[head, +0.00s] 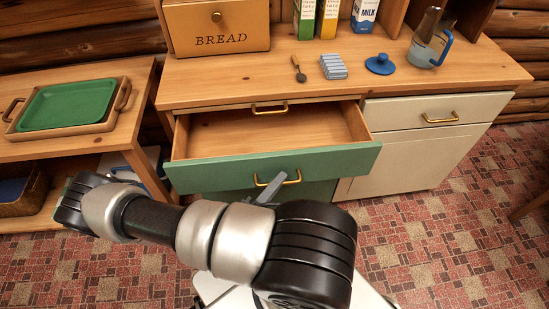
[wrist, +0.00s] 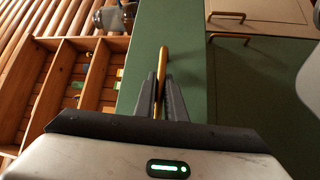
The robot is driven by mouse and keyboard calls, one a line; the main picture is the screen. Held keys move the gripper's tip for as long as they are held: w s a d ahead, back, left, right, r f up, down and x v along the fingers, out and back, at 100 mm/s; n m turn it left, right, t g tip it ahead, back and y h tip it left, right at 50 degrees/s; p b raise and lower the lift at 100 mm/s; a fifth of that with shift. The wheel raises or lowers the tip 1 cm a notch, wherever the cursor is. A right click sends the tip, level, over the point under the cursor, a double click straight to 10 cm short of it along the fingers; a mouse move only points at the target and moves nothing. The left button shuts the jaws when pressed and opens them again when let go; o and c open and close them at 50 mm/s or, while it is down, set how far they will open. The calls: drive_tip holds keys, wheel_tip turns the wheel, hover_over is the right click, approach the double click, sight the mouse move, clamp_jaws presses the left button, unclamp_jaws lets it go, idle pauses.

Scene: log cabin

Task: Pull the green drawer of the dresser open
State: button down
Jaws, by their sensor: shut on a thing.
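The green drawer (head: 210,172) of the dresser (head: 178,98) stands pulled out, and its bare wooden inside shows in the head view. Its brass handle (head: 262,181) is on the front face. My gripper (head: 268,190) is at this handle. In the wrist view my gripper (wrist: 160,88) has its two fingers on either side of the brass handle (wrist: 163,62), shut on it. The green drawer front (wrist: 148,35) runs up the picture there. My arm hides part of the drawer's lower front in the head view.
A cream drawer (head: 400,112) and door are shut at the right. The dresser top holds a bread box (head: 218,28), a spoon (head: 298,68), a blue lid (head: 380,64) and a jug (head: 428,50). A side table with a green tray (head: 66,103) stands left.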

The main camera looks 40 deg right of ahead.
drive_tip(key=shift+s+a, duration=0.5)
drive_tip(key=shift+s, duration=0.25)
drive_tip(key=shift+s+a, duration=0.45)
drive_tip(key=shift+s, duration=0.35)
drive_tip(key=shift+s+a, duration=0.5)
drive_tip(key=shift+s, duration=0.25)
drive_tip(key=c, duration=2.1)
unclamp_jaws()
drive_tip(key=v, duration=1.7)
drive_tip(key=shift+a, duration=0.25)
drive_tip(key=shift+a, duration=0.1)
